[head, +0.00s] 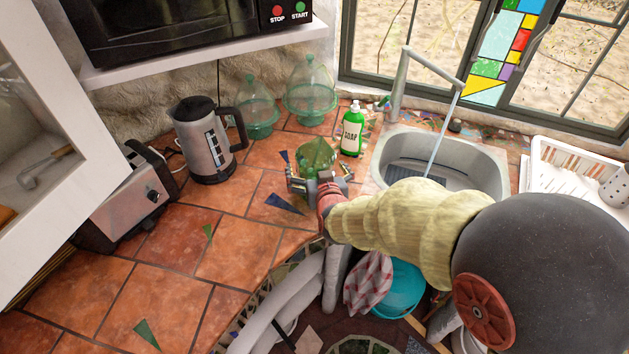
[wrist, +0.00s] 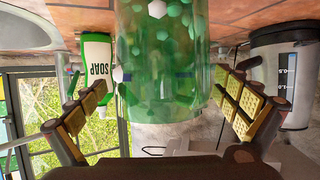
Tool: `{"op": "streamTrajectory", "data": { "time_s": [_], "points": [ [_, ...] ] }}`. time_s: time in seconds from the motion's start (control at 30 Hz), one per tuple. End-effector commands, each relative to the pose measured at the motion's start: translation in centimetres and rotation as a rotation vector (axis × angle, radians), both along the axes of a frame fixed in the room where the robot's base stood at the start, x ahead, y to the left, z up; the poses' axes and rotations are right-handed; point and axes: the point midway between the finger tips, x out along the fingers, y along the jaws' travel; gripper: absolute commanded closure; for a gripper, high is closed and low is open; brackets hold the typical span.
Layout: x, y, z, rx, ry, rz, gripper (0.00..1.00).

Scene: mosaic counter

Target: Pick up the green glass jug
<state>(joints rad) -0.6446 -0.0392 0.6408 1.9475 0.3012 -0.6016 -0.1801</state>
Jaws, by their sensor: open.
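The green glass jug (head: 318,152) stands on the terracotta counter just left of the sink. It is see-through green with paler bits showing in it. In the wrist view the picture is upside down, and the jug (wrist: 163,60) fills the middle. My gripper (head: 318,174) is open, with one finger on each side of the jug. The jug's lower part is partly hidden behind my gripper in the head view.
A green soap bottle (head: 352,130) stands close behind the jug to the right. A kettle (head: 203,140) and toaster (head: 128,200) are at left. Two green domed glass stands (head: 258,112) are behind. The sink (head: 440,150) has running water. The front-left counter is mostly clear.

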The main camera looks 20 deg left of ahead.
Motion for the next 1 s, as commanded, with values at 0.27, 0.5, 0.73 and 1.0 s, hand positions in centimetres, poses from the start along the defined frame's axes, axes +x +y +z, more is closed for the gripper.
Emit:
{"op": "streamTrajectory", "data": {
  "time_s": [0.27,0.5,0.73,1.0],
  "points": [
    [1.20,0.55,-0.52,0.000,0.001,0.000,0.00],
    [1.18,0.53,-0.49,0.000,0.000,0.000,0.07],
    [1.17,0.53,-0.49,0.000,0.001,0.000,0.20],
    [1.17,0.52,-0.50,0.000,0.001,0.000,0.35]
  ]
}}
